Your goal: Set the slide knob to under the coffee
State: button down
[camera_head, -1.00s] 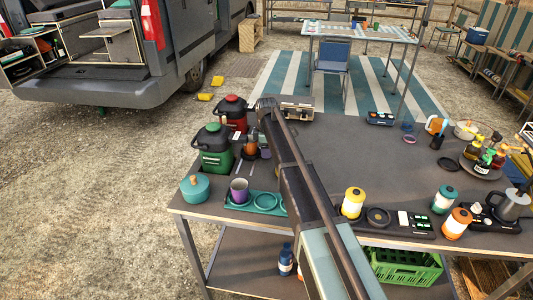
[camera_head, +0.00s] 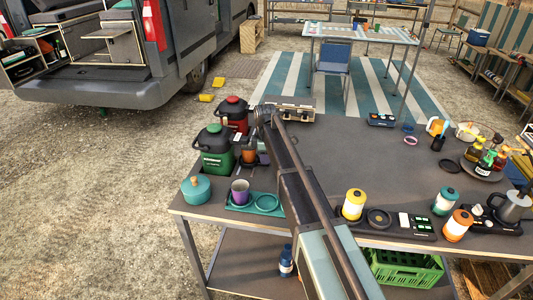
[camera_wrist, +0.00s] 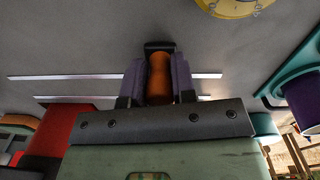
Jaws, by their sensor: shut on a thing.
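In the wrist view, my gripper (camera_wrist: 159,82) is shut on an orange upright knob (camera_wrist: 159,72), with a purple-grey finger on each side. A small black block (camera_wrist: 160,46) shows at the knob's far end. Two pale parallel strips (camera_wrist: 115,76) run across the dark surface to either side of it. The knob's base is hidden by the gripper. In the head view, my arm reaches over the table's left part, and the gripper end beside the green and red jugs is small and partly hidden. I cannot tell which thing is the coffee.
Green jug (camera_head: 217,152) and red jug (camera_head: 233,113) stand at the table's left edge. A teal pot (camera_head: 196,189) and a teal tray (camera_head: 237,207) with a purple cup (camera_head: 240,187) are in front. A yellow lantern (camera_head: 353,204) stands right of my arm.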

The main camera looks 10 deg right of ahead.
jog(key=c, duration=0.9)
grip_release()
jog(key=shift+r, duration=0.1)
notch_tip(320, 180, up, 11)
jog(key=p, duration=1.1)
jog(key=shift+s, duration=0.1)
jog(key=shift+f, duration=0.2)
